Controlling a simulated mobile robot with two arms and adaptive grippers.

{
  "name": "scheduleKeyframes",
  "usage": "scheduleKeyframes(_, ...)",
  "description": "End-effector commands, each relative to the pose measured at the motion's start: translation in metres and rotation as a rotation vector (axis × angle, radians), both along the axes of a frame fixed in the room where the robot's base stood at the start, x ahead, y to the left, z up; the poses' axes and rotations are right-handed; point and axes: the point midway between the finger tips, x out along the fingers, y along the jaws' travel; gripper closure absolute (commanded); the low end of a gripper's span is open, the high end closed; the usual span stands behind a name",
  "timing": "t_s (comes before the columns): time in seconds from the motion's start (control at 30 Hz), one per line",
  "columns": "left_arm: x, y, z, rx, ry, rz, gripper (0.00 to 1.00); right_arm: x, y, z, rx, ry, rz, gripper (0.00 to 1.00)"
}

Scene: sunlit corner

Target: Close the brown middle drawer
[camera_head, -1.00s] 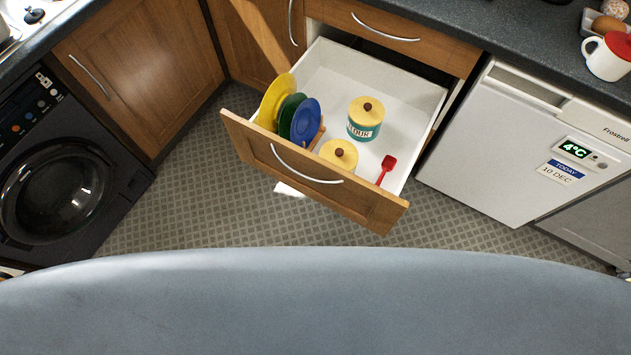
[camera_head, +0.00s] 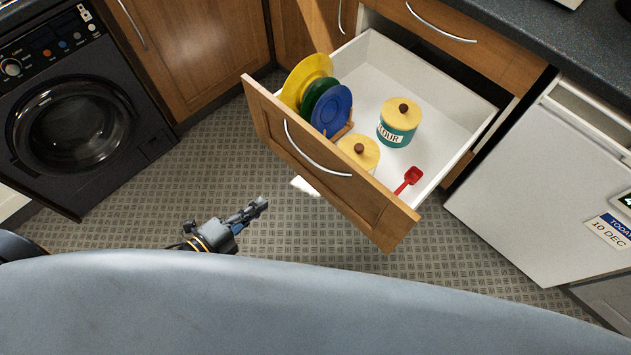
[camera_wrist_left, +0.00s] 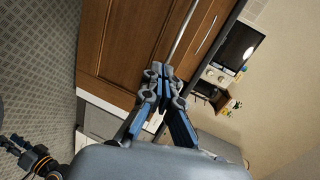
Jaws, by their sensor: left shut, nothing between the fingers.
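The brown middle drawer (camera_head: 395,215) stands far open in the head view, with a curved metal handle (camera_head: 300,152) on its wooden front and a white inside. My left gripper (camera_head: 262,204) is shut and empty, to the left of and in front of the drawer front, apart from it in the head view. In the left wrist view its fingertips (camera_wrist_left: 158,72) overlap a wooden front (camera_wrist_left: 128,45) with a bar handle; whether they touch cannot be told. My other gripper (camera_wrist_left: 12,143) shows small at the lower left of the left wrist view, its jaws unclear.
The drawer holds yellow, green and blue plates (camera_head: 331,110), two yellow-lidded canisters (camera_head: 398,122) and a red scoop (camera_head: 408,180). A dark washing machine (camera_head: 75,120) stands left and a white fridge (camera_head: 540,190) right.

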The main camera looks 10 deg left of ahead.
Motion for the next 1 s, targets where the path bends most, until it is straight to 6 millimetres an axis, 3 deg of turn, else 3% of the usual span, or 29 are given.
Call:
scheduleKeyframes(0.1,-0.004,-0.013,0.018,0.031,-0.075,-0.067,1.0,-0.003,0.0,-0.008,0.0,0.004,-0.001,0.68)
scheduleKeyframes(0.23,0.0,-0.019,0.025,0.039,-0.097,-0.085,1.0,-0.004,0.001,-0.006,0.002,0.006,-0.001,0.68)
scheduleKeyframes(0.5,0.032,-0.042,0.019,0.036,-0.097,-0.081,1.0,-0.004,0.014,-0.001,0.017,0.007,-0.005,0.68)
scheduleKeyframes(1.0,0.099,-0.09,0.001,0.034,-0.093,-0.079,1.0,-0.004,0.006,0.007,0.007,0.006,-0.001,0.68)
